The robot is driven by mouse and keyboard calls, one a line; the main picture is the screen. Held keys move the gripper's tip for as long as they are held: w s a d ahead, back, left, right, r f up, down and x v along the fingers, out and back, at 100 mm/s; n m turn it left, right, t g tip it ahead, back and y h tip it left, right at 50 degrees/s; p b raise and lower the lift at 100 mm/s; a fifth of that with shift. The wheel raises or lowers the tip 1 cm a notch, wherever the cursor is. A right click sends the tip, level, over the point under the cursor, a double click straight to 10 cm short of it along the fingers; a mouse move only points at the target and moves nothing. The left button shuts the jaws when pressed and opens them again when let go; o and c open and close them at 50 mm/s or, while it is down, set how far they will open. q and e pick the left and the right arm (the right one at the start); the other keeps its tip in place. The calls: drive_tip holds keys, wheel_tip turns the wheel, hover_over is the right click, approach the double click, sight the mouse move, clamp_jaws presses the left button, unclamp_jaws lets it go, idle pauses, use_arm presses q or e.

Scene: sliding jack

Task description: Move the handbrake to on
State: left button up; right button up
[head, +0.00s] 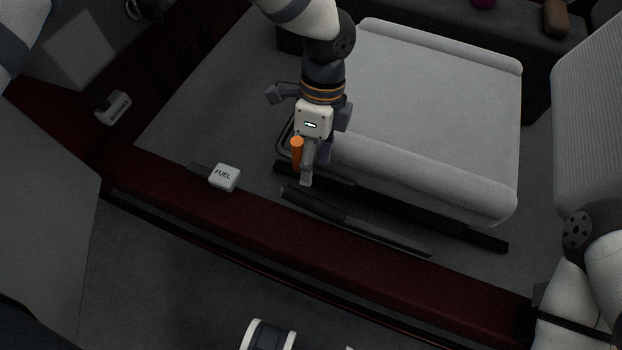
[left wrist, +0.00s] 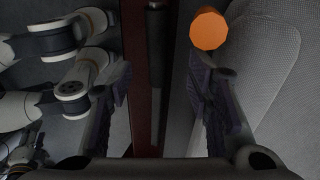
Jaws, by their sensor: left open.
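A long dark lever (head: 318,207), which looks like the handbrake, lies low along the floor between the seat and the red sill. In the left wrist view a dark bar (left wrist: 155,50) runs between the fingers, beside the red sill. My left gripper (head: 312,168) is open and points down near the front corner of the seat, just above the lever's end; it also shows in the left wrist view (left wrist: 163,92). I see nothing between its fingers, and contact with the lever cannot be told. My right gripper cannot be made out; only my right arm shows at the right.
An orange knob (head: 296,150) stands right beside my left gripper, and shows near the right finger in the wrist view (left wrist: 208,28). The light grey seat (head: 440,110) is close behind. A white FUEL block (head: 223,177) and a BONNET block (head: 112,108) lie to the left.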

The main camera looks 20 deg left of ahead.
sight(308, 197)
use_arm(q)
drive_tip(key=b+x, duration=0.1)
drive_tip(key=x, duration=1)
drive_tip(key=shift+s+d+f, duration=0.1)
drive_tip(key=shift+s+f, duration=0.05)
drive_tip(key=shift+s, duration=0.1)
drive_tip(key=shift+c, duration=0.6)
clamp_jaws()
